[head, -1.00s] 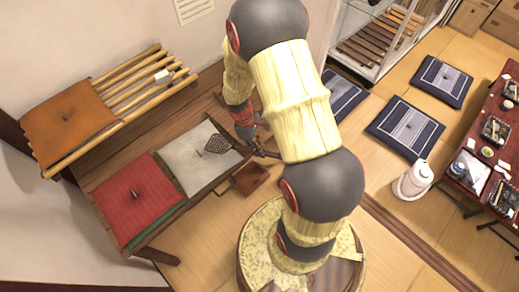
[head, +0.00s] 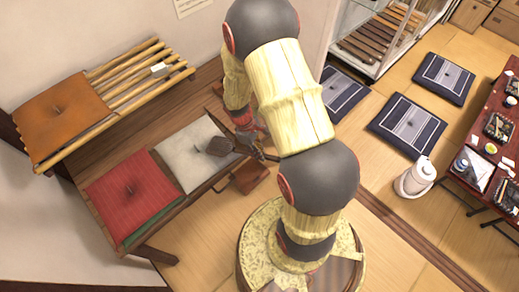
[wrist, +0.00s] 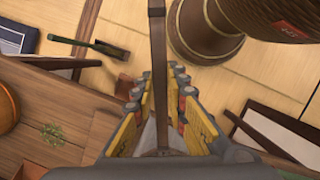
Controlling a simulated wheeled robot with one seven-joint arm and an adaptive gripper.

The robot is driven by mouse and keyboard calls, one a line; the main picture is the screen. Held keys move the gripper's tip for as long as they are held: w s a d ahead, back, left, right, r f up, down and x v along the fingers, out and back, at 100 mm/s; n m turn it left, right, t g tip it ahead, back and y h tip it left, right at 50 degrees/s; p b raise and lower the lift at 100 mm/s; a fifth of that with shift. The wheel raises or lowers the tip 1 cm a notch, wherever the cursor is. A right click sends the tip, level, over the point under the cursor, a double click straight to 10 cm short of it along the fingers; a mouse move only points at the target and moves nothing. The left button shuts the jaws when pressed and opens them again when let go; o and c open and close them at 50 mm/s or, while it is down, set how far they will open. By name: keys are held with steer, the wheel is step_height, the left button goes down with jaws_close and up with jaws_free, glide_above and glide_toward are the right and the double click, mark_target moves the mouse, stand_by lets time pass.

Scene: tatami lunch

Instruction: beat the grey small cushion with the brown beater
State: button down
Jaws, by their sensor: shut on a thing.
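The grey small cushion (head: 186,158) lies on the low wooden bench, beside a red cushion (head: 128,188). The brown beater (head: 221,146) has its dark head over the right part of the grey cushion. I cannot tell whether it touches the cushion. My gripper (head: 254,138) is to the right of the cushion, partly hidden by my arm. In the wrist view my gripper (wrist: 165,105) is shut on the beater's handle (wrist: 157,60), which runs up between the fingers. The beater's head does not show in that view.
A slatted rack (head: 140,68) with an orange cushion (head: 62,118) stands behind the bench. A green cushion edge (head: 150,226) shows under the red one. A brown box (head: 249,176) is just right of the bench.

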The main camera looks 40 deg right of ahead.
step_height(320, 180, up, 10)
steer(key=p, duration=0.8)
steer(key=shift+f, duration=0.1)
